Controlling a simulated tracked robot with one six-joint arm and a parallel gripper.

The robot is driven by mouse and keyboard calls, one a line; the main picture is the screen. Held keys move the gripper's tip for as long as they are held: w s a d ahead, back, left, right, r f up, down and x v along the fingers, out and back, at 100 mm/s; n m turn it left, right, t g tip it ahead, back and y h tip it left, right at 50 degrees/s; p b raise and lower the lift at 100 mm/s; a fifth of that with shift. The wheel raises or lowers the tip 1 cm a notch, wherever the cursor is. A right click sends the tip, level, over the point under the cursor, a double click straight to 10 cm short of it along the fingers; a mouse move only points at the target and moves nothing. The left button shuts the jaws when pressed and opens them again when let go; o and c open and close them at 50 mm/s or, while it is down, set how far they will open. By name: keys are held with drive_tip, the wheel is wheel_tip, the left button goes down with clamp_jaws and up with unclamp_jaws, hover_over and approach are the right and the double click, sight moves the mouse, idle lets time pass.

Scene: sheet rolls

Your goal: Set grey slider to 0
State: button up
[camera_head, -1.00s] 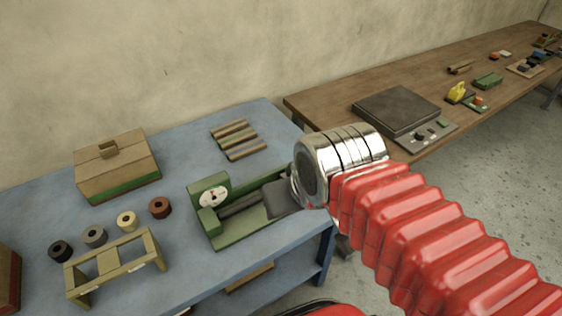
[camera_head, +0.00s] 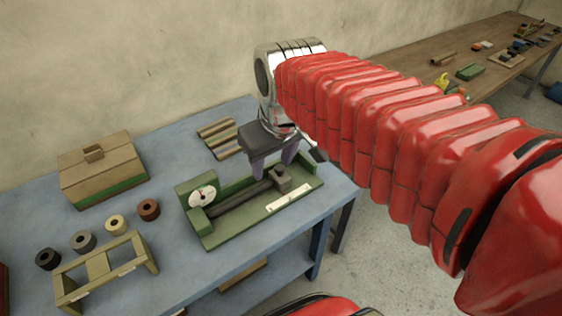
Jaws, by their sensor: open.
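A green device (camera_head: 215,237) stands on the blue table. A dark rail (camera_head: 238,198) runs along it, with a grey slider (camera_head: 281,179) near its right end. A white strip (camera_head: 290,199) lies along its front right part; its marks are too small to read. A round white dial (camera_head: 203,196) is at the left end. My gripper (camera_head: 273,168) is open and points down over the right half of the device. Its fingers are close to the slider, behind and to the left of it in the picture; I cannot tell whether they touch it.
A brown and green box (camera_head: 103,172) stands at the back left. Several small rolls (camera_head: 116,224) sit behind a wooden rack (camera_head: 100,266). Striped bars (camera_head: 219,138) lie behind the device. A brown table (camera_head: 420,65) is at the right. Blue tabletop is clear between the box and the device.

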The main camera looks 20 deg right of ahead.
drive_tip(key=w+d+f+n+g, duration=0.15)
drive_tip(key=w+d, duration=0.25)
drive_tip(key=w, duration=0.6)
drive_tip(key=n+g, duration=0.2)
hover_over(280, 167)
wheel_tip(280, 167, down, 4)
drive_tip(key=shift+f, duration=0.2)
wheel_tip(280, 167, down, 14)
drive_tip(key=shift+r, duration=0.1)
clamp_jaws()
idle(0.6)
